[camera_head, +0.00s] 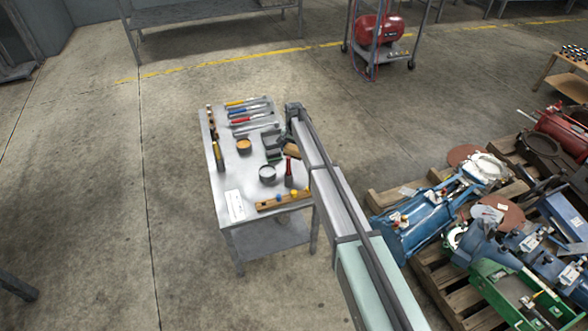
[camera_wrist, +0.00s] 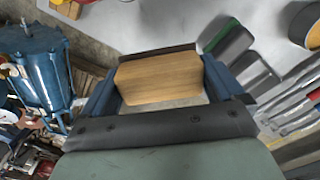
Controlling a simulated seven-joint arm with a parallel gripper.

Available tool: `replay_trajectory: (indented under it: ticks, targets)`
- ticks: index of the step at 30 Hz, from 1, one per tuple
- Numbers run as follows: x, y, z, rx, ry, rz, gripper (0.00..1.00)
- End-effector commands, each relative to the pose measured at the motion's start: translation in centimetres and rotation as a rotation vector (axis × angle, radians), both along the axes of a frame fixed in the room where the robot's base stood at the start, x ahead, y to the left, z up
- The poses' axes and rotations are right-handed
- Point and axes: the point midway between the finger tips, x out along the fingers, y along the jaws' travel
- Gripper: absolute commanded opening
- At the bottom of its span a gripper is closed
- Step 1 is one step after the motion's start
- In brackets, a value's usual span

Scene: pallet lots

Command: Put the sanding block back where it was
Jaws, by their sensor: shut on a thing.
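The sanding block, a light wooden block with cut corners (camera_wrist: 158,74), shows large in the wrist view between the two blue fingers of my gripper (camera_wrist: 160,84). My gripper is shut on it, with a finger against each end. Part of the grey metal table (camera_head: 232,180) shows beyond the block, and I cannot tell how high the block is above it. In the head view my arm reaches the table's right side and hides most of my gripper.
Dark grey pieces (camera_head: 272,143) lie beside my gripper. A round tin (camera_head: 267,173), an orange-topped tin (camera_head: 244,146), a level (camera_head: 285,201), a red-handled tool (camera_head: 288,172) and several hand tools (camera_head: 250,113) share the table. Loaded pallets stand right. The table's left middle is clear.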

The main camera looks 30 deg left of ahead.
Motion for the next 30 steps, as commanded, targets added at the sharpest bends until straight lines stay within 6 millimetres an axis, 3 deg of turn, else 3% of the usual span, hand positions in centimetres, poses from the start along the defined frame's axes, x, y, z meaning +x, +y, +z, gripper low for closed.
replay_trajectory:
  ticks: [10,24,30]
  targets:
    - [0.1,0.0,-5.1,0.000,0.000,0.002,0.66]
    - [0.1,0.0,-9.5,0.001,-0.001,0.001,0.66]
    - [0.1,0.0,-9.6,0.001,-0.001,0.001,0.66]
